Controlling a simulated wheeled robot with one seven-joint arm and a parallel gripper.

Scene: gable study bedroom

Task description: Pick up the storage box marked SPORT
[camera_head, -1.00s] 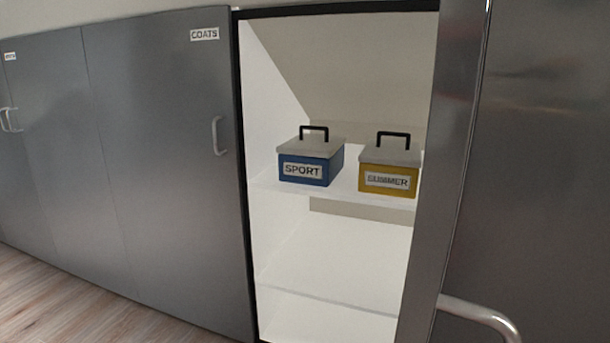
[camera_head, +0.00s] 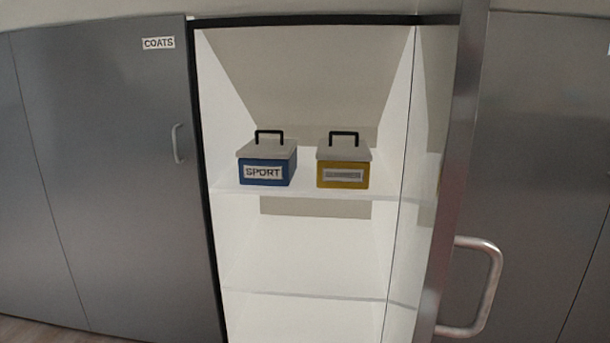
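The storage box marked SPORT (camera_head: 267,163) is blue with a pale grey lid and a black loop handle on top. It stands upright on the upper shelf (camera_head: 305,191) of an open white cupboard, at the left side of that shelf. Its label faces me. My gripper is not in the head camera view, and nothing touches the box.
A yellow box (camera_head: 343,163) with a grey lid and black handle stands to the right, a gap between them. The lower shelf (camera_head: 305,296) is empty. An open grey door (camera_head: 455,180) with a bar handle stands at the right. The closed COATS door (camera_head: 115,180) is at the left.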

